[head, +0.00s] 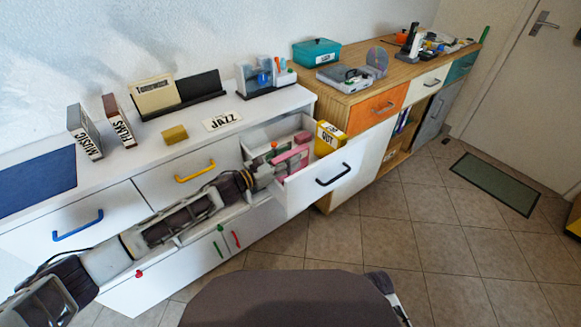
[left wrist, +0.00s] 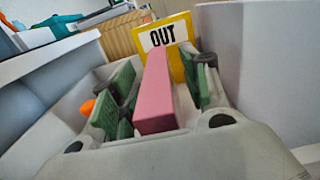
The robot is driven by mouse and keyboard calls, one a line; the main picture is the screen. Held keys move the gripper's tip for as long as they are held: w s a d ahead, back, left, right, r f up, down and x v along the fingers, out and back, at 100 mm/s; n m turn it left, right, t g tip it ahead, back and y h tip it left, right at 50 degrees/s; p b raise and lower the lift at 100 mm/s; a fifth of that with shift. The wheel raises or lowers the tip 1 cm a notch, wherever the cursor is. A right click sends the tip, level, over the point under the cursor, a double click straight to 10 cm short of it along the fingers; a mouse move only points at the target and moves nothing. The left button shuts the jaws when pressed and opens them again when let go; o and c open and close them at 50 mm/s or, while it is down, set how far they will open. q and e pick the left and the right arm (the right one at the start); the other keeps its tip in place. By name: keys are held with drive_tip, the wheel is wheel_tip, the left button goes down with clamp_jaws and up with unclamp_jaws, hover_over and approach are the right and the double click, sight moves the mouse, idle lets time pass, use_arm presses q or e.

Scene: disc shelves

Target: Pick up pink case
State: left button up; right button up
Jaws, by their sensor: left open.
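The pink case (head: 291,161) is inside the open white drawer (head: 328,188). In the left wrist view the pink case (left wrist: 156,100) stands as a narrow block, its long side running away from me. My left gripper (head: 283,155) reaches into the drawer from the left and is open. In the left wrist view its green-padded fingers (left wrist: 160,90) are on both sides of the case. The lower near end of the case is hidden behind the gripper body. My right gripper is not in view.
A yellow case marked OUT (head: 328,138) stands in the drawer beyond the pink case. The drawer walls are close around the gripper. A small orange thing (left wrist: 87,107) lies left of the fingers. A JAZZ sign (head: 222,121) lies on the white cabinet top (head: 200,150).

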use_arm(q)
clamp_jaws()
idle(0.3)
drive_tip(key=shift+r, duration=0.1)
